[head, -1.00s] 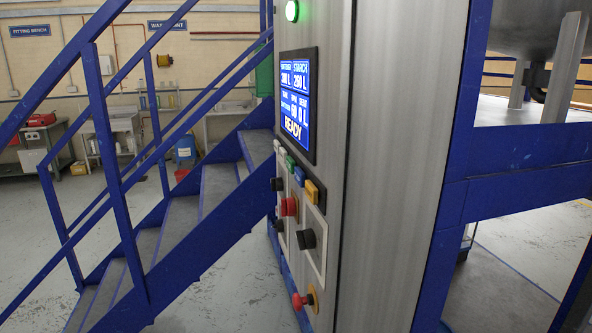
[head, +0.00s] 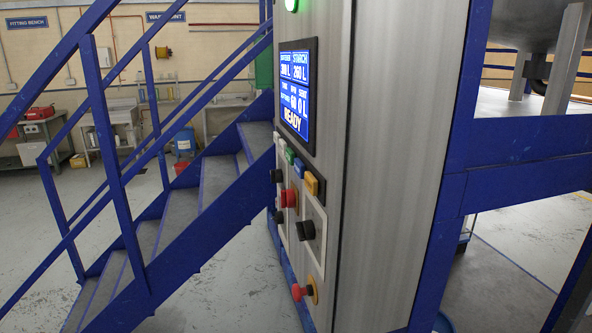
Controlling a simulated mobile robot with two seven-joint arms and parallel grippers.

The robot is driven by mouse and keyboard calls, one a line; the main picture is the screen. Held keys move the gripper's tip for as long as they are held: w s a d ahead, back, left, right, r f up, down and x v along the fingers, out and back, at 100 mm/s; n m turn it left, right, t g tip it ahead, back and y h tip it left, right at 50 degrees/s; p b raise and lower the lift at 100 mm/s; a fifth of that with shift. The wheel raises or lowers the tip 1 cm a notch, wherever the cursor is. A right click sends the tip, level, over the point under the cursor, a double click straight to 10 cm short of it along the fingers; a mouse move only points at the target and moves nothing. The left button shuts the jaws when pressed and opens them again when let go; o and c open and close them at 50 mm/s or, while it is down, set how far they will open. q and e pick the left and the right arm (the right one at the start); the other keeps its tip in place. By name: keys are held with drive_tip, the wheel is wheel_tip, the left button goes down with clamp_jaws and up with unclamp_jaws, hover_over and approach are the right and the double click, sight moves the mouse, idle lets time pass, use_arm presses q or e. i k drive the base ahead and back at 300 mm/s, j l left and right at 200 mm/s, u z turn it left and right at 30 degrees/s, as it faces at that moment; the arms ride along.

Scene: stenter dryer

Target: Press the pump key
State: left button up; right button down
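The control panel is on the narrow face of a grey steel cabinet (head: 392,150) in the middle of the head view, seen at a steep angle. Its blue screen (head: 296,92) reads READY. Below it is a row of coloured keys: a white one, a green key (head: 290,156), a blue key (head: 299,171) and a yellow key (head: 311,184). I cannot read any label, so I cannot tell which is the pump key. Below are red knobs, black knobs (head: 307,230) and a red mushroom button on yellow (head: 297,292). Neither gripper is in view.
Blue-railed stairs (head: 180,215) rise directly left of the cabinet. A blue steel frame (head: 515,160) carrying a tank (head: 520,35) stands to the right. A green lamp (head: 291,5) is lit on the cabinet. Benches stand along the back wall, with open grey floor before them.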

sight(298, 168)
drive_tip(key=i+j+z, duration=0.4)
drive_tip(key=j, duration=1.35)
drive_tip(key=j+z, duration=0.45)
drive_tip(key=j, duration=1.3)
